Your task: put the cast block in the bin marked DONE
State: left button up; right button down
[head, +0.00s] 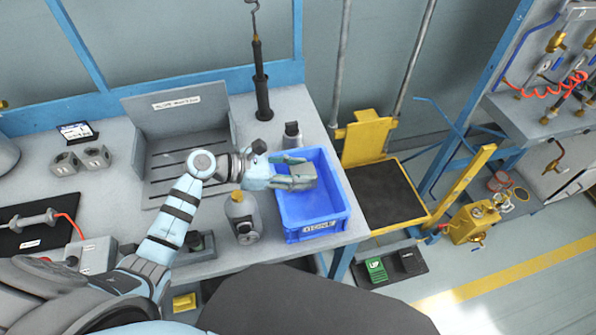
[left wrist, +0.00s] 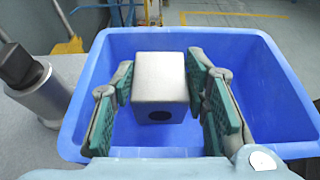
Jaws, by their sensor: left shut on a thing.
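My left gripper (head: 292,174) is shut on the cast block (head: 303,178), a grey metal cube, above the blue bin (head: 313,226) at the bench's right end. In the left wrist view the block (left wrist: 159,80) sits between the green finger pads, with a dark round hole in its near face. The bin's rim (left wrist: 270,45) surrounds it in that view, and the bin floor below looks empty where visible. The bin's front label is too small to read surely. My right gripper is not in view.
A tan-topped bottle (head: 243,218) stands just left of the bin, and a dark-topped grey cylinder (head: 292,134) behind it. A grey slotted tray (head: 185,160) lies behind my arm. A yellow platform frame (head: 385,190) stands right of the bench.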

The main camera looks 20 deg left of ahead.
pick_arm(q)
jog(key=shift+f, duration=0.15)
jog(key=shift+s+f, duration=0.25)
jog(key=shift+f, duration=0.2)
jog(key=o, duration=1.4)
jog(key=shift+f, duration=0.2)
jog(key=shift+o, duration=0.2)
jog(key=shift+r, duration=0.2)
jog(key=r+p+v, duration=0.1)
jog(key=v, duration=0.6)
jog(key=shift+a+r, duration=0.2)
jog(key=shift+r, duration=0.1)
jog(key=shift+w, duration=0.1)
